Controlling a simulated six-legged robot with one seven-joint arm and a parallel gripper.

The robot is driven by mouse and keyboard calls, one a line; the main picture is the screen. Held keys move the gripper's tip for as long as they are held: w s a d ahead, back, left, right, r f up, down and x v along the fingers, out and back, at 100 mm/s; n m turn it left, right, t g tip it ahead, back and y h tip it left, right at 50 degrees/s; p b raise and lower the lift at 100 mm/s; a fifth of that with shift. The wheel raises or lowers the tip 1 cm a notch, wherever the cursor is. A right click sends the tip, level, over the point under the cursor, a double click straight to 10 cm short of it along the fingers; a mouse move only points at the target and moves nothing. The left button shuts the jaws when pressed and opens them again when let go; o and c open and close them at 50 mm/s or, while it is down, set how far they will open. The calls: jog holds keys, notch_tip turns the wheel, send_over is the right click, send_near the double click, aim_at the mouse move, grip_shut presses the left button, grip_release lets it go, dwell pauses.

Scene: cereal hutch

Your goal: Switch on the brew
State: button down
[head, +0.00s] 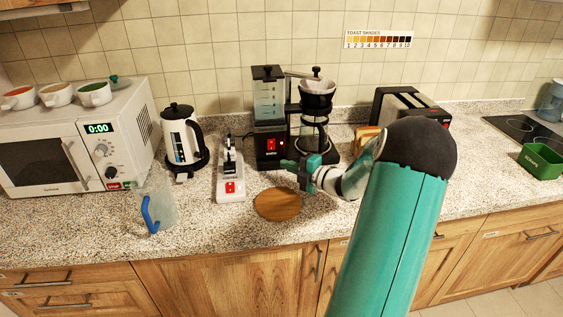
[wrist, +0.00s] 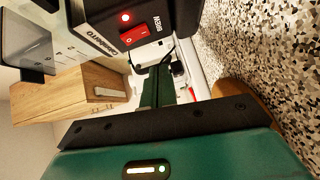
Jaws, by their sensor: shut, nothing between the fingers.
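The black coffee maker (head: 268,166) stands against the tiled wall, with a clear water tank (head: 268,100) on its left and a dripper over a glass carafe (head: 314,132) on its right. Its red rocker switch (head: 271,145) is on the front; in the wrist view the switch (wrist: 134,36) is marked O and I beside the word BREW. A small red light (wrist: 124,17) next to it glows. Which side of the rocker is pressed, I cannot tell. My green gripper (head: 285,163) is shut and empty, just in front of and below the switch; it also shows in the wrist view (wrist: 155,86).
A white device with a red switch (head: 231,187) and a round wooden board (head: 277,205) lie in front. A kettle (head: 181,135), a clear jug (head: 158,210) and a microwave (head: 45,160) stand left. A toaster (head: 405,107) is behind my arm.

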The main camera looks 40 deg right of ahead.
jog(key=v, duration=0.3)
jog(key=f+v, duration=0.1)
jog(key=v, duration=0.2)
jog(key=shift+s+d+f, duration=0.15)
jog(key=shift+s+d, duration=0.1)
